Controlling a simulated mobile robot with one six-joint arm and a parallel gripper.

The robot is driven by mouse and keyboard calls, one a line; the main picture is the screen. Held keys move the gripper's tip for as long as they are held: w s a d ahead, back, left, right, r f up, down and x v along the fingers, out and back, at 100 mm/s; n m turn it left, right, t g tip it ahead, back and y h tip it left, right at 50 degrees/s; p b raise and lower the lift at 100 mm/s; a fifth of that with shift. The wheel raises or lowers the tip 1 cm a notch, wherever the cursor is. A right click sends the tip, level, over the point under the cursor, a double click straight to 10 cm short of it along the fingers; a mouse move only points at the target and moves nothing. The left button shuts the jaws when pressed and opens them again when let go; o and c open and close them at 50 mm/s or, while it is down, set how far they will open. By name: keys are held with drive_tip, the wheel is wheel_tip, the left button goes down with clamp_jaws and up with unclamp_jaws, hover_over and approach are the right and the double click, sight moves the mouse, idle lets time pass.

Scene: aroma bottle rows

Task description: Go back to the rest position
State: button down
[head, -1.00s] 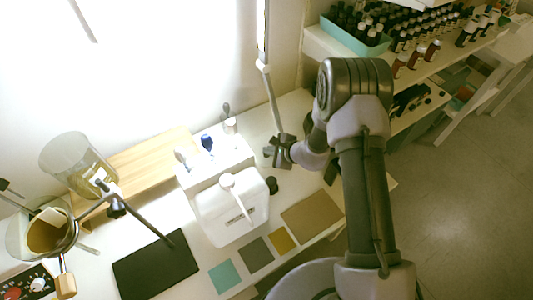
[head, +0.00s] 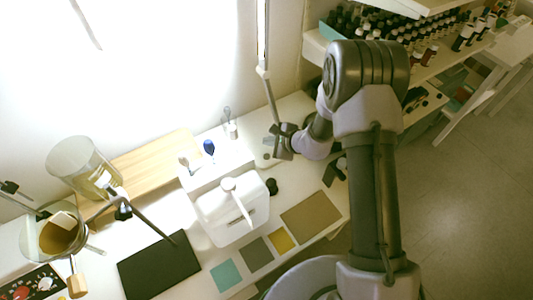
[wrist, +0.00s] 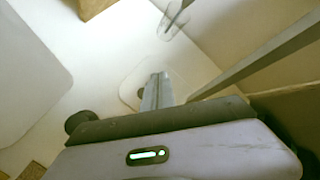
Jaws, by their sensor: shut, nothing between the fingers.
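My gripper (head: 281,143) hangs above the back of the bench in the head view, by the foot of a tall lamp. In the wrist view my gripper (wrist: 157,92) is shut and empty, its fingers together over a pale rounded base plate (wrist: 130,91). My arm stands bent at the right of the head view and hides part of the bench and shelf.
A white container (head: 232,212) and a black knob (head: 272,186) stand nearby. A small glass (head: 231,131) is behind. The lamp's pole (head: 268,98) rises close to the gripper. Bottle rows (head: 395,28) fill the right shelf.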

drive_tip(key=shift+f, duration=0.15)
drive_tip(key=s+a+r+n+y+b, duration=0.1)
drive_tip(key=s+r+n, duration=0.15)
drive_tip(key=r, duration=0.65)
drive_tip(key=s+a+r+n+y+b, duration=0.1)
drive_tip(key=s+r+n, duration=0.15)
drive_tip(key=r, duration=0.75)
drive_tip(key=s+d+r+n+g, duration=0.2)
drive_tip(key=s+r+n, duration=0.3)
drive_tip(key=s+r, duration=0.5)
drive_tip(key=s+d+n+t+h+b, duration=0.1)
drive_tip(key=s+d+n+h+b, duration=0.1)
drive_tip(key=s+d+h, duration=0.4)
drive_tip(key=s+d+n, duration=0.1)
drive_tip(key=s+d, duration=0.4)
drive_tip(key=s, duration=0.4)
drive_tip(key=shift+s+d+r+h, duration=0.2)
drive_tip(key=shift+d+h, duration=0.1)
drive_tip(key=shift+d, duration=0.05)
